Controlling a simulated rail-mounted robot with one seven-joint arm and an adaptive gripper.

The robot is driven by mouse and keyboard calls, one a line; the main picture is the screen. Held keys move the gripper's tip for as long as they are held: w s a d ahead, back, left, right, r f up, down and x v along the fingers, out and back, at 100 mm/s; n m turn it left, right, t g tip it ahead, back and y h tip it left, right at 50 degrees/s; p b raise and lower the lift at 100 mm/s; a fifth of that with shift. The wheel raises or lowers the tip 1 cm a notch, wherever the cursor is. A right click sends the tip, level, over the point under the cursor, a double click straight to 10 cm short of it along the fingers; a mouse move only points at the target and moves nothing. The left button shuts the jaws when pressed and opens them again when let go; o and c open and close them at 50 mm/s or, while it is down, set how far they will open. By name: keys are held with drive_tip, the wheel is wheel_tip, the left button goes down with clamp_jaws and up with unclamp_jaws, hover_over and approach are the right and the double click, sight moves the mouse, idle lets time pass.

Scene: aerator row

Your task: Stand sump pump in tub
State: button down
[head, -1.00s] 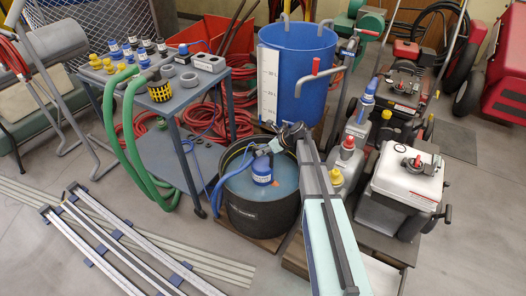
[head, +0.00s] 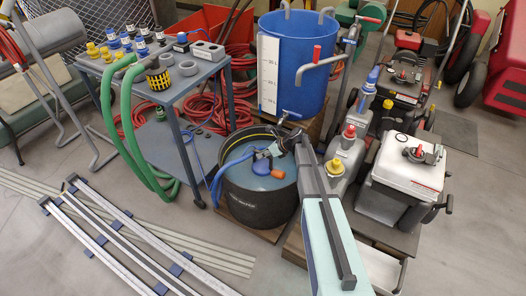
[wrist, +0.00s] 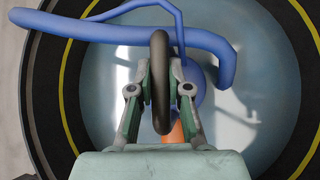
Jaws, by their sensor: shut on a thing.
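The sump pump (head: 262,166) is a blue body with a dark loop handle, in the round black tub (head: 255,207). Its lower part is hidden below the bluish water surface. In the wrist view, my gripper (wrist: 160,88) is shut on the pump's dark handle (wrist: 160,65), and the blue pump body (wrist: 198,92) shows behind the right finger. An orange part (wrist: 174,130) shows below the fingers. A thick blue hose (wrist: 130,32) runs from the pump over the tub's rim. In the head view, my gripper (head: 272,151) is low inside the tub's opening. Whether the pump touches the tub's floor cannot be told.
A grey table (head: 205,72) with fittings and a green hose (head: 136,150) stands left of the tub. A tall blue barrel (head: 312,62) with a tap stands close behind it. Jugs (head: 346,150) and a white-topped box (head: 408,162) stand to the right.

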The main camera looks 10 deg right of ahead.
drive_tip(key=shift+f+b, duration=0.6)
drive_tip(key=shift+f, duration=5.2)
